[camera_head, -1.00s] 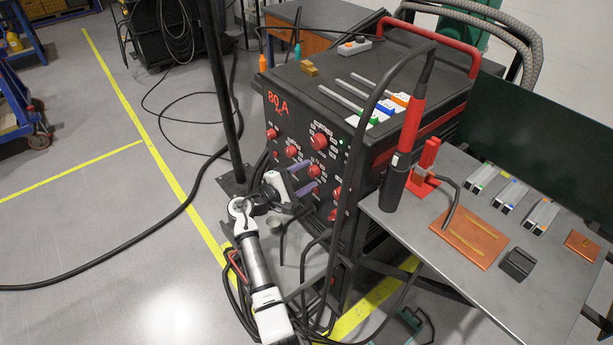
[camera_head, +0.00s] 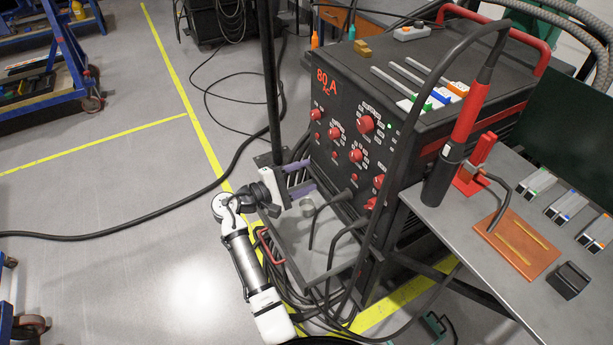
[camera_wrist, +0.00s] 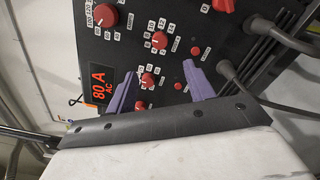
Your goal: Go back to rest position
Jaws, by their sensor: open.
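My gripper (camera_head: 299,178) is open, with two purple fingers pointing at the front panel of the black welding machine (camera_head: 335,115). Nothing shows between the fingers. In the wrist view my gripper (camera_wrist: 163,88) also stands apart and empty, with the machine's red knobs and the "80 A" label (camera_wrist: 97,90) behind it. My white and grey arm reaches up from the bottom of the head view to the gripper, low in front of the machine. Whether the fingertips touch the panel cannot be told.
A grey table (camera_head: 470,225) at right bears a copper plate (camera_head: 515,245), a black block (camera_head: 568,280) and a red-handled torch (camera_head: 463,120). A dark post (camera_head: 268,80) stands behind the gripper. Cables hang before the machine. Open floor (camera_head: 110,200) lies at left.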

